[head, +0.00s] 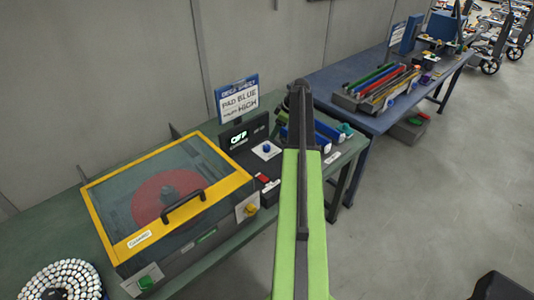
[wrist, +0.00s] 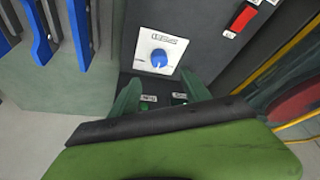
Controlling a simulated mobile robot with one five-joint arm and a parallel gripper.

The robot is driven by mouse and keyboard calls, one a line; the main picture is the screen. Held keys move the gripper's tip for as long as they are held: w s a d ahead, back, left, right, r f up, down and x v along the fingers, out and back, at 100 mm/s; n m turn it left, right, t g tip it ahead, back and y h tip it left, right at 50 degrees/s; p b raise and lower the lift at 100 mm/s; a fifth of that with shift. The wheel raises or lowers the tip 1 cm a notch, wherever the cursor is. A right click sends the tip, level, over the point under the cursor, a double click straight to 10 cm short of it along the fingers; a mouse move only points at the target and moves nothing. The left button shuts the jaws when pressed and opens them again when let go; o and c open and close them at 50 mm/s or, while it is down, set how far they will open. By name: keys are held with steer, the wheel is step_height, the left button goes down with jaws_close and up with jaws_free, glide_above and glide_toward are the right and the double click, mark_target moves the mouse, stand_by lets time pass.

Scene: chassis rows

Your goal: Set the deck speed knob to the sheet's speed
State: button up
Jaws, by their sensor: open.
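The sheet (head: 239,103) stands behind the deck and reads PAD BLUE and, on its lower line, HIGH. A blue knob (head: 267,147) sits on a white plate on the dark control panel. The same blue knob (wrist: 158,59) shows upper middle in the wrist view; its dial marks are too small to read. The display (head: 238,136) reads OFF. My gripper (wrist: 163,86) is open and empty, its two green fingers apart, pointing towards the blue knob without visible contact. In the head view my arm hides the fingers.
A yellow-framed clear lid (head: 138,241) covers the deck with a red disc inside. A yellow knob (head: 250,209) and green button (head: 146,283) are on its front. A red switch (wrist: 241,19) and blue holders (wrist: 38,35) flank the panel. A second table (head: 350,72) stands right.

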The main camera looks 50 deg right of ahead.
mark_target(267, 146)
steer(key=b+x, duration=0.8)
steer(key=x, duration=0.2)
steer(key=shift+s+f, duration=0.15)
steer(key=shift+f, duration=0.1)
steer(key=shift+r, duration=0.1)
